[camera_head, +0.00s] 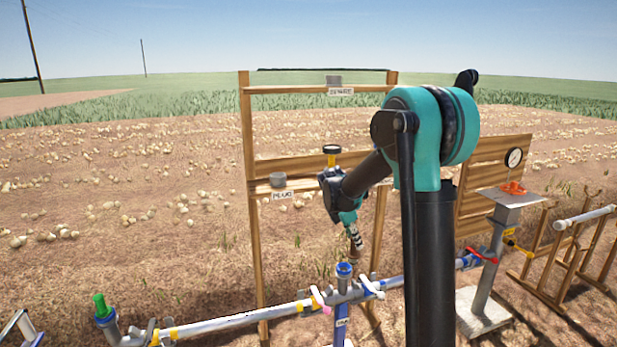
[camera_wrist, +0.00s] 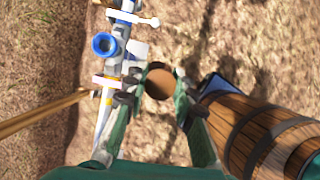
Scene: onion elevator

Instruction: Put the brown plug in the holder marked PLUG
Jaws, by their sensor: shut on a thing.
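The brown plug (camera_wrist: 159,83) shows as a round brown top between my fingertips in the wrist view. My gripper (camera_wrist: 166,88) is shut on it. In the head view my gripper (camera_head: 355,243) points down in front of the wooden frame, above and slightly right of the blue-rimmed upright pipe (camera_head: 344,269); the plug is too small there to make out clearly. The holder is a grey cup (camera_head: 278,180) on the frame's shelf, above a label reading PLUG (camera_head: 283,196). It is up and left of my gripper. Its inside is not visible.
The pipe's blue open top (camera_wrist: 103,44) lies left of my fingers in the wrist view. A wooden barrel (camera_wrist: 265,135) is close at right. A yellow-and-black item (camera_head: 331,153) stands on the frame. A gauge (camera_head: 513,158) and pipe stand are at right.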

